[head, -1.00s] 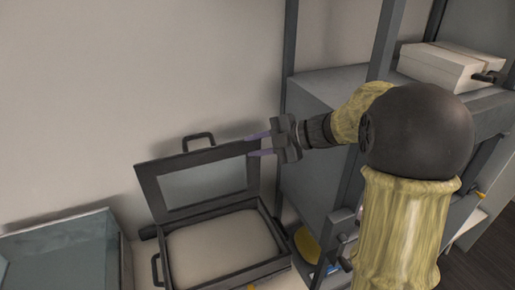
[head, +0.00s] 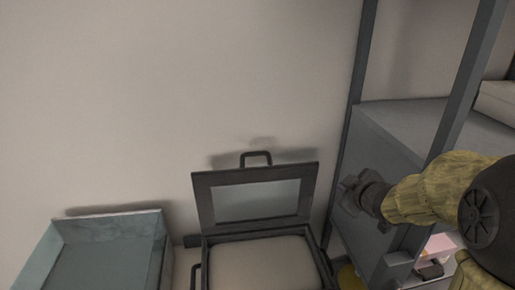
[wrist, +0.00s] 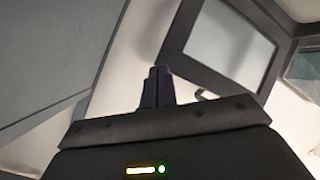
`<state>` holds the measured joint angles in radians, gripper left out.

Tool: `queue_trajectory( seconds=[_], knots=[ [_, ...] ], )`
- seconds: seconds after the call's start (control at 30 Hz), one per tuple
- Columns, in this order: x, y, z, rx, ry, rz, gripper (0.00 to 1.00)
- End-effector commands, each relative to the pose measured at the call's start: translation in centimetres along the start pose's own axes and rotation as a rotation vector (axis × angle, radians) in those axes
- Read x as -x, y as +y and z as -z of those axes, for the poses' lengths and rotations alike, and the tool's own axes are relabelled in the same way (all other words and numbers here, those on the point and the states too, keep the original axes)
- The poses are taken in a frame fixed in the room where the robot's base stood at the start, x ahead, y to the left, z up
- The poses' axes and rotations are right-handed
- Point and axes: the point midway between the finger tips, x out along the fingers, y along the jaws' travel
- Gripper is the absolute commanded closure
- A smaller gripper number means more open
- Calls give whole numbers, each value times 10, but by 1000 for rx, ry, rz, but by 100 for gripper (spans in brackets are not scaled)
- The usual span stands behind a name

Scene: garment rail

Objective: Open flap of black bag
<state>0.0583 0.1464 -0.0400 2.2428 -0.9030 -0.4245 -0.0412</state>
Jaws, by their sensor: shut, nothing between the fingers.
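The black bag (head: 212,240) is a boxy case with a pale interior, at the bottom middle of the head view. Its flap (head: 255,200) stands raised at the back, a dark frame around a grey panel with a handle on top. The flap also shows at the upper right of the wrist view (wrist: 225,45). My gripper (wrist: 158,72) is shut and empty, its two dark fingers together. In the head view my gripper (head: 352,197) is right of the flap, apart from it, beside the shelf; its fingertips are hard to make out there.
A grey shelf unit (head: 390,150) with upright posts stands close at the right, beside my arm. A glass-sided box (head: 110,235) stands left of the bag. A plain wall is behind.

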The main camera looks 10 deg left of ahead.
Motion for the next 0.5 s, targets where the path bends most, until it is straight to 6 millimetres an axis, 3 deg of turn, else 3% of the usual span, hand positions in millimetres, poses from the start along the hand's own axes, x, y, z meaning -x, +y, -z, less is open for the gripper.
queue_trajectory(
  seconds=[0.17,0.3,0.5],
  knots=[
    [25,-44,-69,-316,-302,-13,100],
    [57,-97,-115,-567,-544,22,100],
    [103,-167,-145,-834,-798,103,100]
  ],
)
